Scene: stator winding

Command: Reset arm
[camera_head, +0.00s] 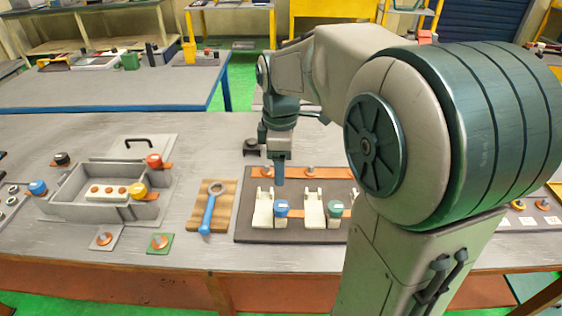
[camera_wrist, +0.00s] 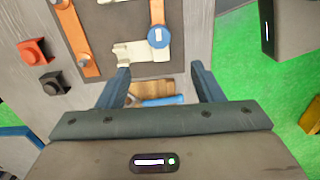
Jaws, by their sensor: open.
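My gripper (camera_head: 279,178) hangs point down over the dark board (camera_head: 241,229) on the workbench, near its left side. In the wrist view my gripper (camera_wrist: 160,76) shows two dark fingers spread apart with nothing between them. Below and beyond the fingers are a blue-capped part (camera_wrist: 159,37) on an orange strip and a cream block (camera_wrist: 128,54). My arm hides the right part of the board in the head view.
A grey box (camera_head: 75,208) with red and yellow knobs stands at the left. A blue wrench (camera_head: 209,213) lies on a wooden block (camera_head: 223,189). Red (camera_wrist: 33,51) and black (camera_wrist: 53,84) parts sit beside the board.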

